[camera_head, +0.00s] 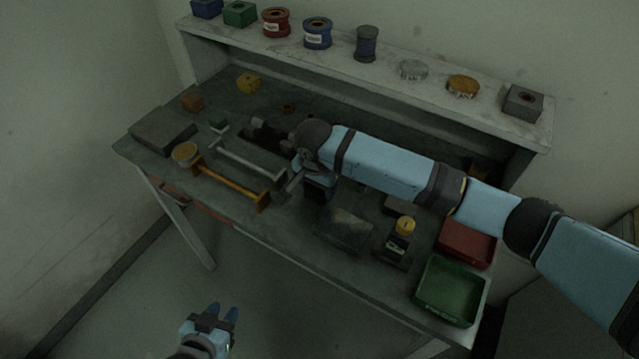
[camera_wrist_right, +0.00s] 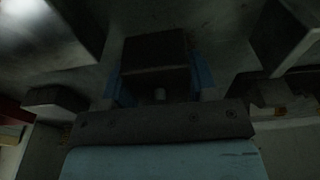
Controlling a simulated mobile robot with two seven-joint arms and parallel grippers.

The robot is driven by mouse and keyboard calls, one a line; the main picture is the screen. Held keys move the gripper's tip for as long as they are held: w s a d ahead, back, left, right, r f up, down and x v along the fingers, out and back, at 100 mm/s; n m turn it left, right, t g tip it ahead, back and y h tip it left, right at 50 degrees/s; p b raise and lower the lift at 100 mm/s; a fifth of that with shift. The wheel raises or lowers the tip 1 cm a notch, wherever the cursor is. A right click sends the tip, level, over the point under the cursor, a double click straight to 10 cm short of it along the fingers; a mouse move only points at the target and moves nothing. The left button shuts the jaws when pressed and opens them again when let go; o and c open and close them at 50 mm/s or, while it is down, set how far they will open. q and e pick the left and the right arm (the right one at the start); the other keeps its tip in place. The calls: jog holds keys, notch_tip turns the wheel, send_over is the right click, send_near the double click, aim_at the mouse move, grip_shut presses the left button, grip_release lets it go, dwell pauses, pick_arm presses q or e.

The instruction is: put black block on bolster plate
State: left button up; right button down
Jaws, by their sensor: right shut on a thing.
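My right gripper (camera_wrist_right: 160,78) is shut on a black block (camera_wrist_right: 155,52), which sits between its blue fingers in the right wrist view. In the head view the right wrist hangs over the middle of the bench, and its fingers and the block are mostly hidden. I cannot tell whether the block touches anything below. A flat grey slab (camera_head: 163,130) lies at the bench's left end, and a dark flat plate (camera_head: 345,230) lies near the front edge. I cannot tell which is the bolster plate. My left gripper (camera_head: 222,313) is open and empty, low in front of the bench.
A grey bar handle (camera_head: 250,160) and a yellow bar handle (camera_head: 230,185) stand left of my right wrist. A yellow-topped dark block (camera_head: 398,240), a red tray (camera_head: 467,243) and a green tray (camera_head: 450,290) are at right. A shelf (camera_head: 390,65) with spools runs behind.

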dwell(0.3)
jog(key=shift+c, duration=2)
grip_release()
